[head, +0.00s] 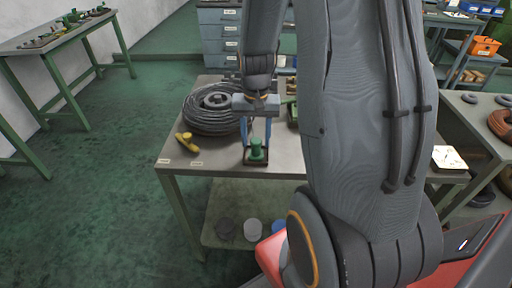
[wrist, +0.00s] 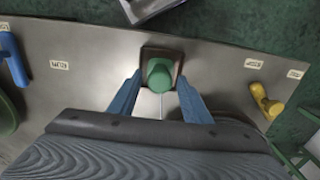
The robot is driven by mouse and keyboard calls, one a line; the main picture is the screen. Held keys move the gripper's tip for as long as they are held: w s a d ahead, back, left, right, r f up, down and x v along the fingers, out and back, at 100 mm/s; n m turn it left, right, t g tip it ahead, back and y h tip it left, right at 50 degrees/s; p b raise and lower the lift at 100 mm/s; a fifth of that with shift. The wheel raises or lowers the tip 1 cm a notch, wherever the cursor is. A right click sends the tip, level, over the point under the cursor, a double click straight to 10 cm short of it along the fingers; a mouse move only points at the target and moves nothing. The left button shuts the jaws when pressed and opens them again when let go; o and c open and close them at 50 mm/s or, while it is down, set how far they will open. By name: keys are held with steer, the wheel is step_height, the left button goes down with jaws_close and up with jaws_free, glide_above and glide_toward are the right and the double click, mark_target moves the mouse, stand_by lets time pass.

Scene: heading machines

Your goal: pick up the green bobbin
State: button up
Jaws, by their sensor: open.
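The green bobbin (head: 257,148) stands near the front edge of the grey worktable, on a small dark brown base (head: 256,161). It also shows in the wrist view (wrist: 160,74), seen from above, near the top middle. My gripper (head: 257,139) is above and around the near side of the bobbin, its two blue fingers spread apart. In the wrist view my gripper (wrist: 160,98) has a finger on either side of the line to the bobbin, with nothing between the tips that I can see held. Whether a finger touches the bobbin cannot be told.
A coil of dark cable (head: 205,112) lies on the worktable (head: 225,165) behind and left. A yellow tool (head: 187,142) lies at the left edge. A blue tool (wrist: 13,58) lies at the left in the wrist view. Bare tabletop surrounds the base.

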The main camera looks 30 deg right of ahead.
mark_target(255, 154)
steer(key=shift+f, duration=1.35)
steer(key=c, duration=1)
steer(key=shift+c, duration=0.2)
